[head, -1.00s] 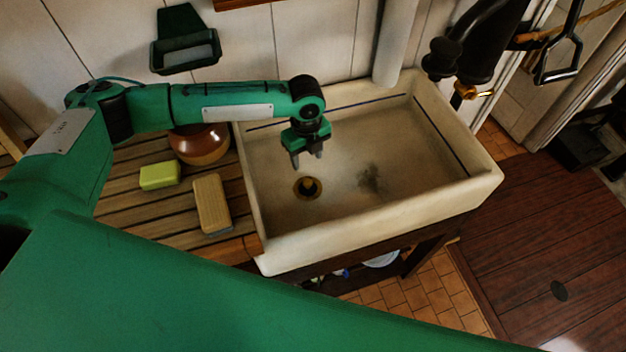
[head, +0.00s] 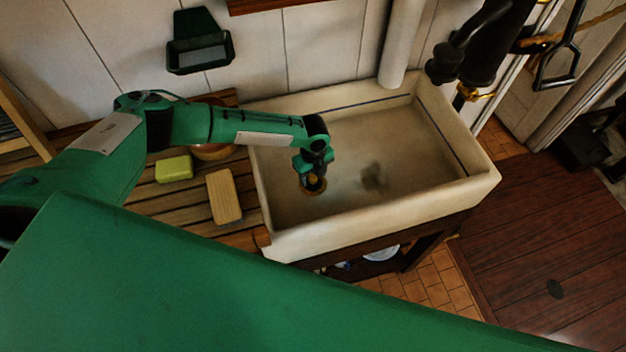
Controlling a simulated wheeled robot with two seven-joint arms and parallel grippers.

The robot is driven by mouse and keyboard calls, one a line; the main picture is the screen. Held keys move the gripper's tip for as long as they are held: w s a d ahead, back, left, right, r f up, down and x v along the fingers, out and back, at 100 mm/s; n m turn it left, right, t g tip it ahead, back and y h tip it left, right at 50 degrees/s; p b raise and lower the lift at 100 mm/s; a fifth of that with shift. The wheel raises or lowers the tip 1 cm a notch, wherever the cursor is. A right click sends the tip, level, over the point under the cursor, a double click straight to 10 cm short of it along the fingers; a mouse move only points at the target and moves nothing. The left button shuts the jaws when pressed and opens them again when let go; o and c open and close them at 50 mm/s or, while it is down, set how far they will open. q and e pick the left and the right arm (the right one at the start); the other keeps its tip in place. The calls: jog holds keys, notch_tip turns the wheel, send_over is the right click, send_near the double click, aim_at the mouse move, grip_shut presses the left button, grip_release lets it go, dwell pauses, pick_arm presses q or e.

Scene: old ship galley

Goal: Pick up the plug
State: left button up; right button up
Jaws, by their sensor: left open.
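The plug, a small round dark piece with a brass-coloured rim (head: 313,193), sits on the floor of the white sink (head: 420,222), left of its middle. I cannot tell the plug apart from the drain around it. My left gripper (head: 312,184) reaches down into the sink right over the plug and hides much of it. The gripper is open, with its fingers at the plug; I cannot tell whether they touch it. My right gripper is not in view.
A slatted wooden drainboard left of the sink holds a yellow-green sponge (head: 174,168), a tan brush or block (head: 225,196) and a brown pot (head: 212,152), partly behind my arm. A pale pipe (head: 400,45) and a black pump (head: 470,50) stand behind the sink.

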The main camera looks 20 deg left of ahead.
pick_arm(q)
jog(key=shift+f, duration=1.05)
grip_shut()
jog(key=shift+r, duration=0.15)
